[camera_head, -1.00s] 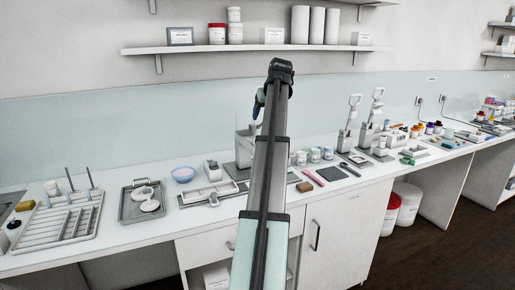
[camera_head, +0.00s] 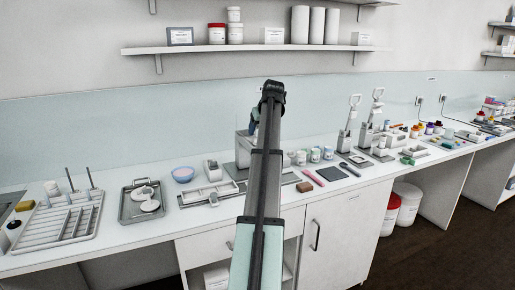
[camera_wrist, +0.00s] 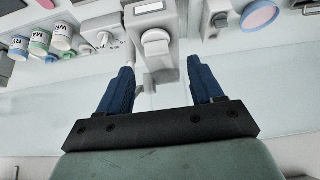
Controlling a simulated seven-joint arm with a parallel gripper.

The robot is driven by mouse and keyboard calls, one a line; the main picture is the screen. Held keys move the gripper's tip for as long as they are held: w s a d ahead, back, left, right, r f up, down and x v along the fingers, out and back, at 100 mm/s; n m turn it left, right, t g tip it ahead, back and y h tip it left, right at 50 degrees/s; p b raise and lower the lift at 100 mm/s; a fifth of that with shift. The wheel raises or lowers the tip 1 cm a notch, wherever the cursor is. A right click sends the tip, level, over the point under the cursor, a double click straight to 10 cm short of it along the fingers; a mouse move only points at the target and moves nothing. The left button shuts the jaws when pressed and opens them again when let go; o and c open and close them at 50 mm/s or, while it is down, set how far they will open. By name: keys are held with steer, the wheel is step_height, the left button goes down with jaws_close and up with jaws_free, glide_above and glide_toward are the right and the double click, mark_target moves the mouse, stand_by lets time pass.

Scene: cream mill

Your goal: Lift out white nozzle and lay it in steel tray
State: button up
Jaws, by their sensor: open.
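My gripper (camera_wrist: 160,66) is open and empty, with its two blue fingers spread apart in the wrist view. In the head view a blue finger (camera_head: 254,113) shows beside my arm, in front of the wall. A white machine (camera_wrist: 155,42) stands beyond and between the fingertips, apart from them; in the head view my arm hides much of the machine (camera_head: 243,148). A small pale part shows low on it, but I cannot tell whether this is the white nozzle. A grey steel tray (camera_head: 128,210) lies on the bench at left, holding white round parts.
A blue bowl (camera_head: 183,174) and a small white device (camera_head: 211,169) stand between the steel tray and the machine. Several labelled jars (camera_wrist: 40,42) stand on the machine's other side. A slotted white rack (camera_head: 36,238) lies far left. A shelf (camera_head: 200,50) hangs above.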

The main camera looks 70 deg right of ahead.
steer(key=shift+x, duration=2.55)
steer(key=shift+s+d, duration=0.1)
steer(key=shift+c, duration=0.4)
jaws_close()
